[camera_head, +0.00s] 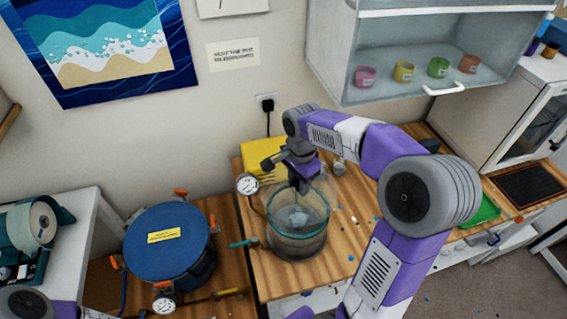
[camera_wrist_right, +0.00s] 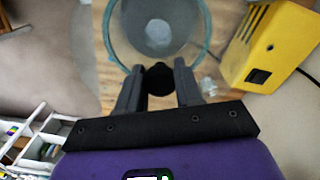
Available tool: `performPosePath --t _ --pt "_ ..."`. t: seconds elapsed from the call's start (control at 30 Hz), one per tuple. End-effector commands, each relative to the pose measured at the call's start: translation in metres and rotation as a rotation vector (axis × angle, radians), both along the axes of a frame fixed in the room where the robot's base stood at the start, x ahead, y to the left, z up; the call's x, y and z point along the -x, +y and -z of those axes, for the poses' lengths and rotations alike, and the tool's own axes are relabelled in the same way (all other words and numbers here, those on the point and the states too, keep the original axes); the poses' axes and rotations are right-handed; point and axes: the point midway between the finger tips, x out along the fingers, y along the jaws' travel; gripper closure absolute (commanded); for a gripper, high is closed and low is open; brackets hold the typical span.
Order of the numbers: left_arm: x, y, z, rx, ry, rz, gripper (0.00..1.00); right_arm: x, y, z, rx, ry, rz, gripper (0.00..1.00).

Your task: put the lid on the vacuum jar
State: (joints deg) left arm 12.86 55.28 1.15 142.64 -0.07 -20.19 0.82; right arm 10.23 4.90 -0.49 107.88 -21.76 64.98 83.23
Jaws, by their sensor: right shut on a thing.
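The vacuum jar (camera_head: 297,247) is a clear glass vessel with a greenish rim, standing upright on the wooden bench; a pale cup shows inside it. In the right wrist view the jar (camera_wrist_right: 118,45) is just beyond my fingertips. My right gripper (camera_head: 300,186) is above the back part of the jar, pointing down. In the wrist view its fingers (camera_wrist_right: 157,80) are shut on a round black knob (camera_wrist_right: 158,76), apparently the lid's. The lid's clear plate is hard to make out against the glass, and I cannot tell if it touches the rim. My left gripper is out of view.
A yellow pump (camera_head: 262,156) and a pressure gauge (camera_head: 247,184) stand behind the jar. A teal-handled valve (camera_head: 243,243) sits at its left. A blue-lidded pot (camera_head: 166,237) stands further left. A glass-fronted cabinet (camera_head: 420,65) with small colored cups hangs at upper right.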

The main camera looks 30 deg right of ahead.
Motion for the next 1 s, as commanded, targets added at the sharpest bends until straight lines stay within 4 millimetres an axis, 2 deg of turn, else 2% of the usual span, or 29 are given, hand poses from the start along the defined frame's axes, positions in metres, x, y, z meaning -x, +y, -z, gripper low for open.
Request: performPosePath --t 0.27,0.73,1.0 --pt "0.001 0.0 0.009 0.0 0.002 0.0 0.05 0.0 0.0 0.009 0.001 -0.001 0.0 1.0" --pt "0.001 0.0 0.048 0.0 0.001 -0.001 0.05 0.0 0.0 0.059 0.0 -0.001 -0.001 1.0" --pt "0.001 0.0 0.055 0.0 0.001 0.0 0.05 0.0 0.0 0.07 0.001 -0.002 -0.001 1.0"
